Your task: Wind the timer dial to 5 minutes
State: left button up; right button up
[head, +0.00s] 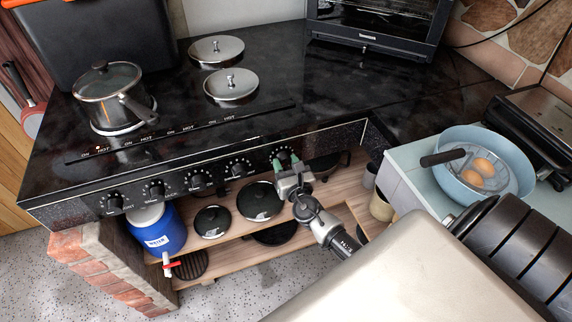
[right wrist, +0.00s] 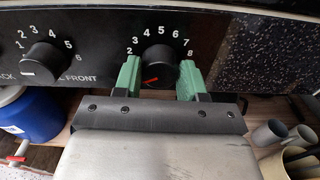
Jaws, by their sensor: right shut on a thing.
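The timer dial (right wrist: 160,62) is a round black knob at the right end of the black control panel, with a white number scale around its top and a red pointer mark at its lower left. The dial also shows in the head view (head: 283,158), partly hidden by my gripper. My right gripper (right wrist: 161,78) has its green fingers on either side of the dial and is shut on it. In the head view my right gripper (head: 291,176) reaches up to the panel from the lower right. My left gripper is not in view.
Several similar knobs (head: 236,169) line the panel to the left. A glass-lidded pot (head: 108,92) stands on the black hob. Below are a blue water jug (head: 160,231) and lids on a wooden shelf (head: 229,232). A blue bowl (head: 463,183) with eggs stands at right.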

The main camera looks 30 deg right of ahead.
jog(key=m+b, duration=0.3)
jog(key=m, duration=0.2)
jog(key=shift+f+m, duration=0.15)
jog(key=shift+m, duration=0.15)
jog(key=m+b, duration=0.1)
jog(key=m, duration=0.1)
jog(key=shift+m, duration=0.3)
jog(key=m+b, duration=0.1)
jog(key=m, duration=0.2)
jog(key=shift+m+b, duration=0.35)
jog(key=shift+m, duration=0.05)
jog(key=m, duration=0.2)
jog(key=shift+m, duration=0.3)
jog(key=m, duration=0.2)
jog(key=shift+m+b, duration=0.3)
jog(key=shift+m, duration=0.1)
jog(key=m, duration=0.2)
jog(key=shift+m, duration=0.3)
jog(key=shift+m+p, duration=0.4)
jog(key=shift+m, duration=1.2)
